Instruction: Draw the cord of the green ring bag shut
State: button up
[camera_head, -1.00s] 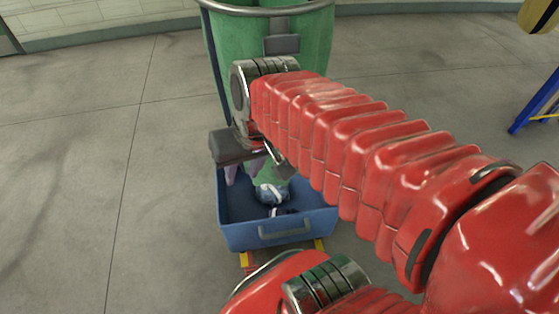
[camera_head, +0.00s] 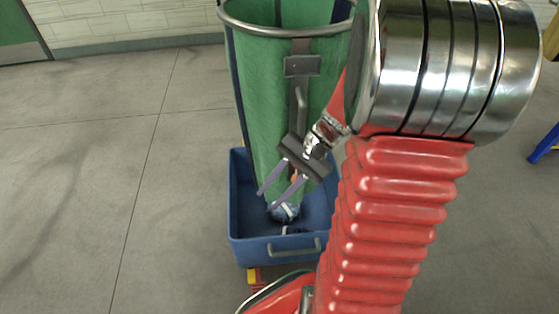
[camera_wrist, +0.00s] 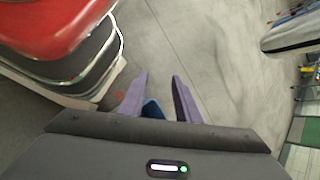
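The green bag (camera_head: 265,95) hangs from a grey metal ring (camera_head: 262,27), and its lower end reaches down into a blue bin. A dark clip or bracket (camera_head: 302,66) sits on the bag's front below the ring, with a grey bar-like piece (camera_head: 300,100) beneath it. I cannot make out a cord for certain. My gripper (camera_head: 266,200) is in front of the bag's lower part, tilted down-left above the bin. Its two purple fingers stand apart with nothing seen held; they also show apart in the wrist view (camera_wrist: 160,76). A small orange spot (camera_head: 294,177) shows near them.
The blue bin (camera_head: 246,250) stands below the bag, with a blue-and-white bundle (camera_head: 285,212) inside. My red arm covers the right of the head view. The grey floor (camera_head: 90,180) at left is clear. A blue leg (camera_head: 545,143) stands at far right.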

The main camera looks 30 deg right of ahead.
jog(key=w+d+f+m+t+y, duration=0.2)
jog(key=d+f+m+t+y, duration=0.2)
jog(key=d+f+m+t, duration=0.55)
jog(key=m+t+h, duration=0.4)
jog(key=m+t, duration=0.2)
jog(key=m, duration=0.3)
send_near(295, 178)
jog(key=s+d+f, duration=0.1)
jog(key=s+d, duration=0.2)
jog(key=shift+w+a+f+g, duration=0.1)
jog(key=shift+w+a+g, duration=0.15)
jog(key=shift+x, duration=6.9)
grip_shut()
